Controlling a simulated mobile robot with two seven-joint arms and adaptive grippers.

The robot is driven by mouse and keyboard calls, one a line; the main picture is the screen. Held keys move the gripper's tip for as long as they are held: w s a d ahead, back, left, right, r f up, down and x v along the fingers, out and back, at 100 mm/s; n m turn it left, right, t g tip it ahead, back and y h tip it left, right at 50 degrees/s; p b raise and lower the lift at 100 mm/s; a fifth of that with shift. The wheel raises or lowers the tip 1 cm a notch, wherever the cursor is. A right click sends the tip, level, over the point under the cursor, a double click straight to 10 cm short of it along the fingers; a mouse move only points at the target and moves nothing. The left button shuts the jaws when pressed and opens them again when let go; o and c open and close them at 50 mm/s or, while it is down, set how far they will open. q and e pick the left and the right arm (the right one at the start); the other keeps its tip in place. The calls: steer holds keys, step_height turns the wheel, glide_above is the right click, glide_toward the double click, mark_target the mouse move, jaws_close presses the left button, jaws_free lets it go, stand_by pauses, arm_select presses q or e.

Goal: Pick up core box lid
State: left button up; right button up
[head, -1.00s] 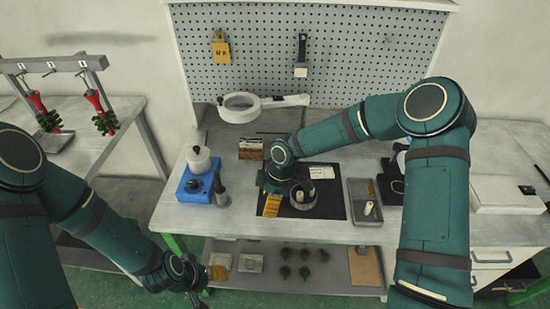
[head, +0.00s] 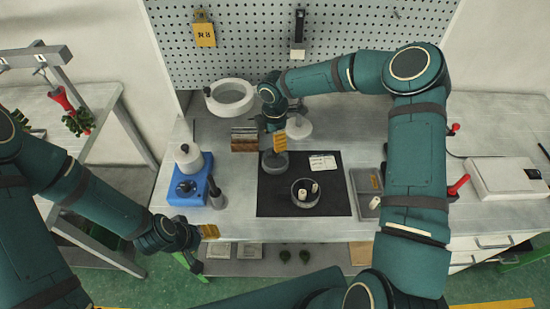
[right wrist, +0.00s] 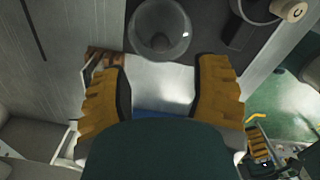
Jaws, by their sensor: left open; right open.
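I cannot tell for certain which object is the core box lid. A brown block (head: 245,139) stands at the back of the table, left of my right gripper, and may be the core box. My right gripper (head: 279,141) is open and empty, with yellow fingers, above or close to a grey round cup (head: 274,163) on the dark mat. The right wrist view shows its two fingers (right wrist: 160,92) wide apart. A brown edge (right wrist: 101,61) shows beside the left finger there. My left gripper (head: 203,238) is open at the table's front left, partly hidden by its wrist.
A grey bowl (head: 300,201) with white pieces stands on the mat (head: 330,205). A blue unit with a white pot (head: 187,156) stands left. A ring lamp (head: 230,97) is behind. A tray (head: 362,207) lies right, partly hidden by my right arm.

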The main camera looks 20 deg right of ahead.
mark_target(275, 153)
steer(key=shift+d+f, duration=0.15)
steer(key=shift+f, duration=3.85)
steer(key=shift+c, duration=0.4)
jaws_close()
